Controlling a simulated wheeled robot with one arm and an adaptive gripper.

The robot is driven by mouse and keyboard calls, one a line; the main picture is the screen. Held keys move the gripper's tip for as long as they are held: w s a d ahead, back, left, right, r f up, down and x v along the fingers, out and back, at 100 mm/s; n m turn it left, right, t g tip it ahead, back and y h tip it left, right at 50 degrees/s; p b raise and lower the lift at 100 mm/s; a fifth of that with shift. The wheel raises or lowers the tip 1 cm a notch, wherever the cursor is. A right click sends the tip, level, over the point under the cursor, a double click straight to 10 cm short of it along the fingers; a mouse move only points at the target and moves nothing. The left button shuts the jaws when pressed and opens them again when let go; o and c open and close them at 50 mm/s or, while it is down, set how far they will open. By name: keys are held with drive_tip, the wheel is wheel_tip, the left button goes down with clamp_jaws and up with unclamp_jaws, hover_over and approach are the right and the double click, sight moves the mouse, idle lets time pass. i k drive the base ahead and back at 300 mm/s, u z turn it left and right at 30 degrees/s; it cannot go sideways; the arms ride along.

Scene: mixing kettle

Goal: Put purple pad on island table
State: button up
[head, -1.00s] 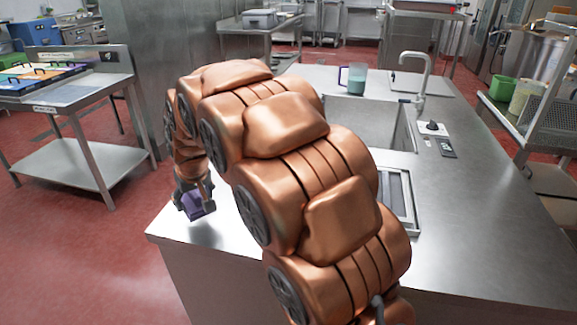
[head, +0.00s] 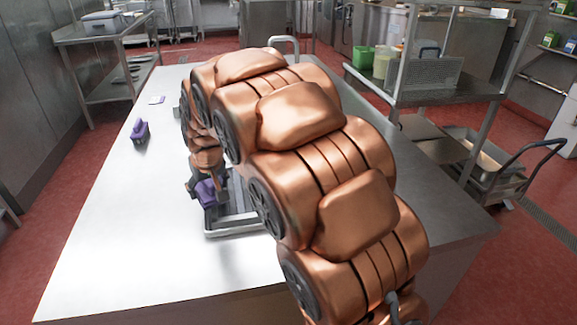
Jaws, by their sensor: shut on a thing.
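My gripper (head: 204,196) is shut on the purple pad (head: 209,190), and the arm partly hides the grip. It hangs over the left part of the island table (head: 110,240), above or close to a shallow metal tray-like inset (head: 232,224). I cannot tell whether the pad touches anything below it. The island table is a long steel worktop with bare metal to the left and front of my gripper. My arm covers its middle.
A faucet (head: 286,42) rises behind my arm.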

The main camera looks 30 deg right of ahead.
sight(137, 194)
drive_tip(key=u, duration=0.55)
drive_tip(key=k, duration=0.65)
drive_tip(key=u, duration=1.15)
drive_tip(key=i, duration=0.6)
drive_tip(key=u, duration=0.55)
drive_tip(key=i, duration=0.7)
drive_tip(key=z, duration=0.9)
drive_tip(key=i, duration=0.65)
drive_tip(key=z, duration=0.7)
